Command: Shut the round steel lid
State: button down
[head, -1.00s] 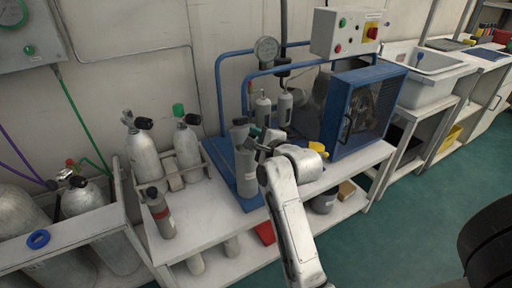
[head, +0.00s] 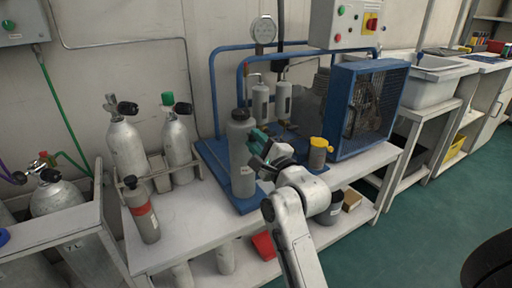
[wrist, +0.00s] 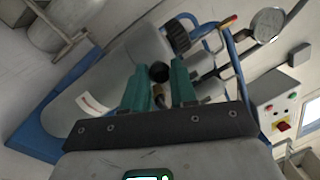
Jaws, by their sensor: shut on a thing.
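A tall grey cylinder (head: 242,160) with a dark cap (head: 240,114) stands on the blue base at the middle of the bench. My gripper (head: 258,141) has green fingers and is against the cylinder's right side, a little below its cap. In the wrist view the cylinder fills the left and its ribbed black cap (wrist: 178,38) shows above the fingers. My gripper's green fingers (wrist: 165,88) are on either side of a small dark round knob (wrist: 160,73). I cannot clearly make out a separate round steel lid; the fingers and wrist hide part of this area.
Steel cylinders (head: 126,150) stand in a rack to the left, with a red-banded one (head: 142,212) in front. A blue-framed fan guard (head: 369,108) and a yellow-topped container (head: 318,153) are to the right. A gauge (head: 264,30) and blue rails rise behind.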

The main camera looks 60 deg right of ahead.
jog(key=shift+d+f+b, duration=0.1)
jog(key=shift+f+b, duration=0.25)
jog(key=shift+f, duration=0.35)
jog(key=c, duration=0.9)
grip_release()
jog(key=shift+r, duration=0.1)
jog(key=b+v, duration=0.2)
jog(key=v, duration=0.8)
jog(key=shift+s+a+b, duration=0.2)
jog(key=shift+s+b, duration=0.15)
